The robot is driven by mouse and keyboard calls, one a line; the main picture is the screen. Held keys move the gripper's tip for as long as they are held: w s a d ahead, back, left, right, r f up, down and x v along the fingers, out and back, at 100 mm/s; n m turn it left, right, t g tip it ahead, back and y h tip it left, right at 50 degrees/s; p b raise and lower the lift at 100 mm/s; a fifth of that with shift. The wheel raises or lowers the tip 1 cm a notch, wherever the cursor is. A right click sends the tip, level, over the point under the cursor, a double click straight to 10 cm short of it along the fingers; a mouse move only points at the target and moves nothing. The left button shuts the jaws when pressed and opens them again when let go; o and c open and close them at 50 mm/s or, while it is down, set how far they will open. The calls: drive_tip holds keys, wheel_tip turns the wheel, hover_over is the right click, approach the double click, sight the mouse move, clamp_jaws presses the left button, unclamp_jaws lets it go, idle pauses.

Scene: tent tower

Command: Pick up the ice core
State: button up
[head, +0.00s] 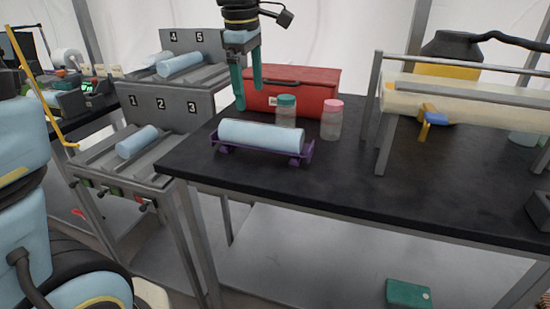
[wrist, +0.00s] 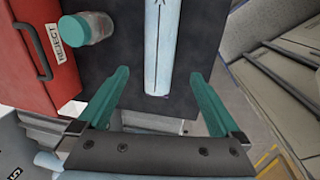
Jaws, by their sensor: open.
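A pale blue ice core (head: 260,136) lies lengthwise in a purple cradle (head: 308,155) on the black table. In the wrist view the core (wrist: 161,45) runs up and down the picture, in line with the gap between the fingertips. My gripper (head: 248,98) is open and empty, with teal fingers pointing down. It hangs above and behind the core, apart from it. In the wrist view my gripper (wrist: 160,73) shows both fingers spread wide, one on each side of the core's near end. The cradle is mostly hidden there.
A red box (head: 310,85) labelled REJECT stands behind the core. A teal-lidded jar (head: 287,111) and a pink-lidded jar (head: 331,121) stand near it. A metal frame (head: 380,120) is right. Numbered racks (head: 165,105) holding more pale cores are left. The table front is clear.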

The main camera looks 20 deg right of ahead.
sight(261, 125)
drive_tip(key=shift+s+d+f, duration=0.1)
drive_tip(key=shift+s+d, duration=0.25)
drive_tip(key=shift+d, duration=0.2)
drive_tip(key=shift+d+f, duration=0.15)
drive_tip(key=shift+f, duration=0.2)
drive_tip(key=f, duration=0.3)
drive_tip(key=f+p, duration=0.1)
drive_tip(key=f, duration=0.2)
drive_tip(key=d+f, duration=0.1)
drive_tip(key=f, duration=0.2)
drive_tip(key=shift+w+f, duration=0.3)
drive_tip(key=shift+w, duration=0.1)
drive_tip(key=shift+c, duration=0.2)
clamp_jaws()
